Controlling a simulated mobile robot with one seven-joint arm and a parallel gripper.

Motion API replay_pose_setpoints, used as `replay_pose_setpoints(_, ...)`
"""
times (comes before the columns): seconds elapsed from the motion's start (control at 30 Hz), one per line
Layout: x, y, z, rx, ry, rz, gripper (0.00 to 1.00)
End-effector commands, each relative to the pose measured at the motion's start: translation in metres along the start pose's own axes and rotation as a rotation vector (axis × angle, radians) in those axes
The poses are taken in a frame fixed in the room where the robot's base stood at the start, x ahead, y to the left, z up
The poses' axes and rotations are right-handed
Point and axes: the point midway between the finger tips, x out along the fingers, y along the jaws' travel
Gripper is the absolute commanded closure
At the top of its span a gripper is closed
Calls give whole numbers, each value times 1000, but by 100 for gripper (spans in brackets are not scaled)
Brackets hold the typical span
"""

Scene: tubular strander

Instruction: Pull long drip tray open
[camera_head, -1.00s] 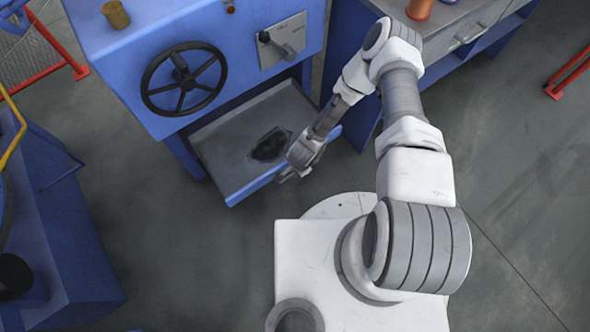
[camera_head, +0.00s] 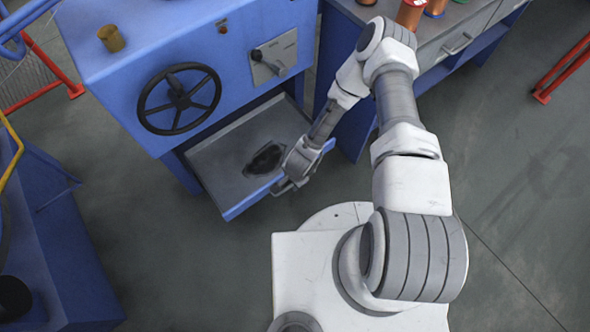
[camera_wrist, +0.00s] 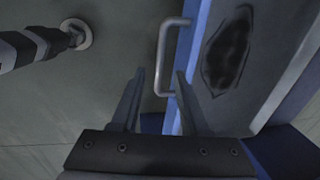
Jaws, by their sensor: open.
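The long drip tray (camera_head: 218,163) is a grey, shallow tray with a blue front, standing out from under the blue machine. A dark stain (camera_head: 265,158) lies on its floor. My gripper (camera_head: 284,187) is at the right part of the tray's front edge, by the handle. In the wrist view the pale bar handle (camera_wrist: 162,50) is on the blue front of the tray (camera_wrist: 275,45). My open gripper (camera_wrist: 160,74) has one finger to each side of the handle's near end in the picture. Contact cannot be told, and nothing is gripped.
The machine has a black handwheel (camera_head: 180,98) and a lever panel (camera_head: 272,58) above the tray. A workbench (camera_head: 455,50) with spools stands at the right. A blue unit (camera_head: 60,235) stands at the left. Bare floor (camera_head: 190,265) lies in front of the tray.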

Motion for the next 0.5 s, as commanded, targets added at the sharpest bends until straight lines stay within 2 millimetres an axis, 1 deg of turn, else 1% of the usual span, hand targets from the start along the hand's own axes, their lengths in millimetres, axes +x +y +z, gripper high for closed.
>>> replay_pose_setpoints(0.03,-19,-2,-1,-2,1,-1,55)
replay_pose_setpoints(0.2,-62,-1,-1,-2,2,-1,55)
replay_pose_setpoints(0.4,-105,-1,0,-1,1,-1,55)
replay_pose_setpoints(0.5,-119,-1,0,-1,1,-1,55)
